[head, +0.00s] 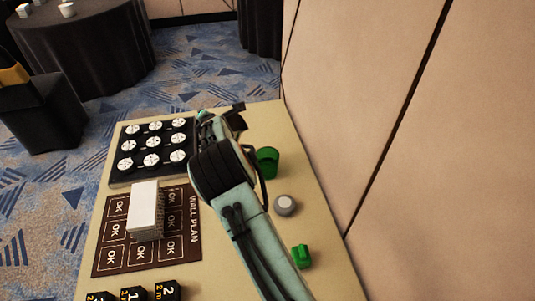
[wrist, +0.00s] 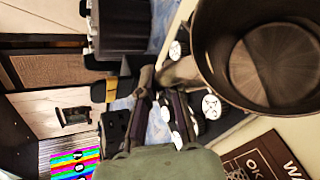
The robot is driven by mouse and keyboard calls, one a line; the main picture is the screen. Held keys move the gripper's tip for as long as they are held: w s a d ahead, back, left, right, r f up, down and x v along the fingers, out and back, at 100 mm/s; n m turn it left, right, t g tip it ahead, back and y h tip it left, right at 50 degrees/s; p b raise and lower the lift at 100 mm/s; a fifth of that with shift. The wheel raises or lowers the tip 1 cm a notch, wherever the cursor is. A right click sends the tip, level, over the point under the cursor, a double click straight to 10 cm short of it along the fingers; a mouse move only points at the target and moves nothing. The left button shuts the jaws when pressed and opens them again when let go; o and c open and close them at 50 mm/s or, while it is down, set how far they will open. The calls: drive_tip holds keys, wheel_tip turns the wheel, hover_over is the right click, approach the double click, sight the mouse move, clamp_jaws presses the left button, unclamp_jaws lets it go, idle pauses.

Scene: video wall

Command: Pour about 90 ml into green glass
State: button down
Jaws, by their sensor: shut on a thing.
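The green glass (head: 267,162) stands upright on the table, just right of my arm in the head view; my arm covers part of its left side. My gripper (wrist: 160,82) is shut on the handle of a dark, round, open-topped vessel (wrist: 228,70). The vessel fills the upper right of the wrist view, and I look down into its brownish inside. I cannot tell how much liquid is in it. In the head view the gripper is mostly hidden behind my arm, near the table's far end.
A black tray of white round pieces (head: 110,183) lies left of my arm. A white block (head: 144,205) stands on the brown WALL PLAN board (head: 105,263). A grey round piece (head: 285,205) and a green block (head: 301,256) are at right. The wall (head: 345,100) borders the table's right side.

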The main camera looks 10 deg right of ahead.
drive_tip(key=shift+w+a+f+n+g+h, duration=0.25)
drive_tip(key=shift+a+f+n+g+h, duration=0.15)
drive_tip(key=shift+a+f+n+h, duration=0.15)
drive_tip(key=shift+w+a+f+n+g+h, duration=0.3)
drive_tip(key=shift+a+f+g+h, duration=0.15)
drive_tip(key=shift+a+f, duration=0.15)
drive_tip(key=shift+w+a+f+n+g+h, duration=0.25)
drive_tip(key=shift+a+f+n+g+h, duration=0.1)
drive_tip(key=shift+a+f+n+h, duration=0.25)
drive_tip(key=shift+r, duration=0.1)
